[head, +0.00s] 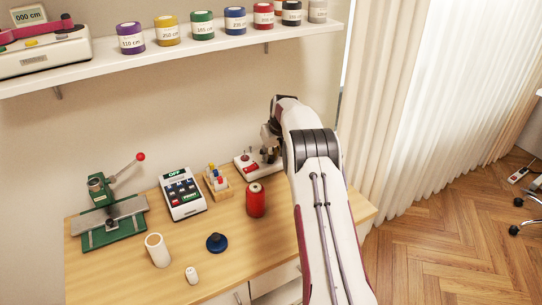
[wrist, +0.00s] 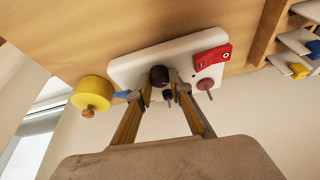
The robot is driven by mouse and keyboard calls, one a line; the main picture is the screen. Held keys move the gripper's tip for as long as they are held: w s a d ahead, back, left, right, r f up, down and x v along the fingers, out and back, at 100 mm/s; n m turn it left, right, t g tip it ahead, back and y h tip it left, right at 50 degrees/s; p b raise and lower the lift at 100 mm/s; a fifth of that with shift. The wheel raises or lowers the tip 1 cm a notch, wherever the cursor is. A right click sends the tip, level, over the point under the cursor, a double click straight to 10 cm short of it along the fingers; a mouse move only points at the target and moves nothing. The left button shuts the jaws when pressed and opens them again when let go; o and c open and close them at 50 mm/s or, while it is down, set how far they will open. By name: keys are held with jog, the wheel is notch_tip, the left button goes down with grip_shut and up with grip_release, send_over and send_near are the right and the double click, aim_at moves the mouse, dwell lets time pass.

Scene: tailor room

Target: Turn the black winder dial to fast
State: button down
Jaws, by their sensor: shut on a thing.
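The winder is a white machine (wrist: 130,67) on the wooden table, upside down in the wrist view. Its black dial (wrist: 158,74) is a round knob between my fingers. My gripper (wrist: 160,86) is shut on the dial, one finger at each side. The setting that the dial points to cannot be read. The winder also shows in the head view (head: 243,171) at the table's back right, partly hidden by my arm. There the dial is hidden.
On the winder are a red switch (wrist: 212,57), a red knob (wrist: 205,84) and a small black peg (wrist: 167,95). A yellow round thing (wrist: 92,91) is beside it. A red spool (head: 256,202) stands in front. A spool rack (head: 217,185) is left of the winder.

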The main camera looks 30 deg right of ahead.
jog(key=c, duration=2.1)
grip_release()
jog(key=shift+c, duration=0.2)
jog(key=shift+r, duration=0.15)
jog(key=v, duration=1.1)
jog(key=shift+s+r, duration=0.15)
jog(key=shift+r, duration=0.25)
